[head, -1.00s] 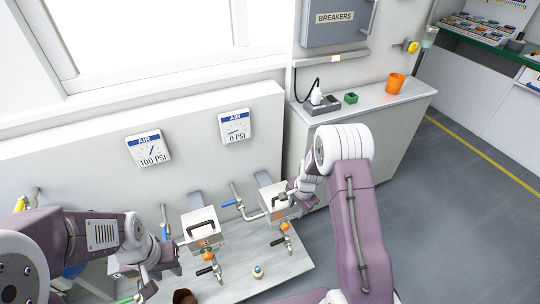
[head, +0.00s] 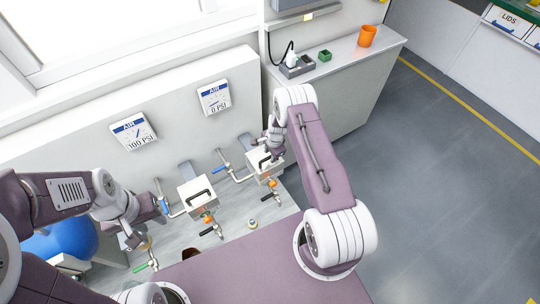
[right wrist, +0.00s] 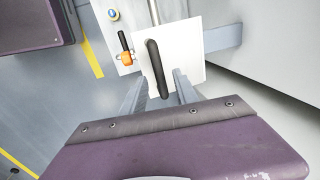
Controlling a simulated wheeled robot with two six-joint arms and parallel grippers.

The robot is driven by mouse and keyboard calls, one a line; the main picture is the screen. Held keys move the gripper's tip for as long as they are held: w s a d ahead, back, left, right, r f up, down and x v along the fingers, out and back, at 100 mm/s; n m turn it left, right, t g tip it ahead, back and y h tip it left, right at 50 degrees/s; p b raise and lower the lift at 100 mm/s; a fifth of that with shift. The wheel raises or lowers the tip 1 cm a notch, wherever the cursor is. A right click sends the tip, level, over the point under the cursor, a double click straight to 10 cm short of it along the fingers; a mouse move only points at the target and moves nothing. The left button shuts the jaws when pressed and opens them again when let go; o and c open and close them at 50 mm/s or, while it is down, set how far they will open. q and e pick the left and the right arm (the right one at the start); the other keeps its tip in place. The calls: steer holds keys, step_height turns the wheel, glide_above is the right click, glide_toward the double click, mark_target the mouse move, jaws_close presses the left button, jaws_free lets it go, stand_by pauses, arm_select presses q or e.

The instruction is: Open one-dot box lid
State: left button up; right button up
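Two pale metal boxes with black lid handles stand on pipes at the bench: a left box (head: 198,193) and a right box (head: 264,165). Dot marks are too small to read, so I cannot tell which is the one-dot box. Both lids look closed. My right gripper (head: 272,146) is over the right box. In the right wrist view its fingers (right wrist: 160,90) are apart, with the black handle (right wrist: 157,68) of the white lid (right wrist: 185,50) between them, apparently not gripped. My left gripper (head: 143,240) is left of the left box; its fingers are too small to judge.
Orange-fitted valves (head: 207,220) with black handles stick out in front of the boxes. A small yellow-and-blue button (head: 252,223) sits on the bench. Gauges reading 100 PSI (head: 133,130) and 0 PSI (head: 214,97) hang behind. A blue rounded tank (head: 62,238) is at left.

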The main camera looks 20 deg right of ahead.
steer(key=shift+w+f, duration=0.1)
steer(key=shift+f, duration=0.45)
jaws_close()
stand_by(1.0)
